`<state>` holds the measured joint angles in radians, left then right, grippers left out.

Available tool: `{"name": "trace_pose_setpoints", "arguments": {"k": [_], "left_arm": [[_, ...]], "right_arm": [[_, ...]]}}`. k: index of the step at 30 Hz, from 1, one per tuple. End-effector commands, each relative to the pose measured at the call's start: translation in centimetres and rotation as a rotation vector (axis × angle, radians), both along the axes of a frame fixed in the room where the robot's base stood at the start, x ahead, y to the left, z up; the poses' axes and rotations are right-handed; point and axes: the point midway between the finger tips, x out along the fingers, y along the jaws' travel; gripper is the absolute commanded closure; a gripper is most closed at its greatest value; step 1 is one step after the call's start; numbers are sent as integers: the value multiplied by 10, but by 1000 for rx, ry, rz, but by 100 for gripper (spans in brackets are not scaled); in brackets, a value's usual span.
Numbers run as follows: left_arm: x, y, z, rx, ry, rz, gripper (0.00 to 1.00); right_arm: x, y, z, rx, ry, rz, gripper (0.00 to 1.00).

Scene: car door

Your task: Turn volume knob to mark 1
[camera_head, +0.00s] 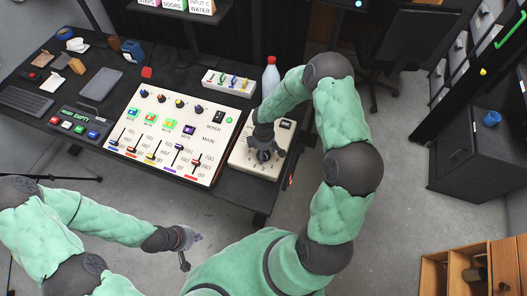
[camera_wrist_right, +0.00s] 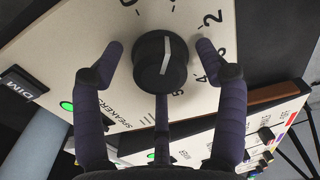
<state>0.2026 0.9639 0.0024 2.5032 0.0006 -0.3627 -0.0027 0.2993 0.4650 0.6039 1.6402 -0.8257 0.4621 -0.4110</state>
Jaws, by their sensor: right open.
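The black volume knob (camera_wrist_right: 154,72) with a white pointer line sits on a white speaker panel (camera_wrist_right: 70,45). The pointer aims up in the right wrist view, a little right of vertical, between a partly cut-off digit at upper left and the 2 at upper right. In the head view the speaker panel (camera_head: 243,160) is right of the mixer. My right gripper (camera_wrist_right: 166,62) is open, one finger each side of the knob, with visible gaps. In the head view the right gripper (camera_head: 265,154) hides most of the knob. My left gripper (camera_head: 191,250) is open and empty, away from the table.
The mixer panel (camera_head: 215,140) with buttons and sliders lies left of the speaker panel. A green-lit button (camera_wrist_right: 67,106) is close to the left finger. Floor is free right of the table.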

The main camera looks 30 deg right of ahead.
Motion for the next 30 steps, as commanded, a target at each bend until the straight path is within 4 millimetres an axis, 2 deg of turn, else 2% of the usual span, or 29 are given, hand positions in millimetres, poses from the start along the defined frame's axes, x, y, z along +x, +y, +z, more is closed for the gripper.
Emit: {"name": "trace_pose_setpoints", "arguments": {"k": [5, 12, 18, 23, 30], "left_arm": [[0, 0, 0, 0, 0, 0, 100], [0, 0, 0, 0, 0, 0, 100], [0, 0, 0, 0, 0, 0, 100], [0, 0, 0, 0, 0, 0, 100], [0, 0, 0, 0, 0, 0, 100]], "right_arm": [[1, -1, 26, -2, -5, 0, 27], [2, 0, 74, -2, -5, -1, 27], [1, 0, 103, -1, -2, 0, 27], [0, 0, 114, -1, -1, 0, 27], [0, 0, 116, 0, 0, 0, 27]]}}
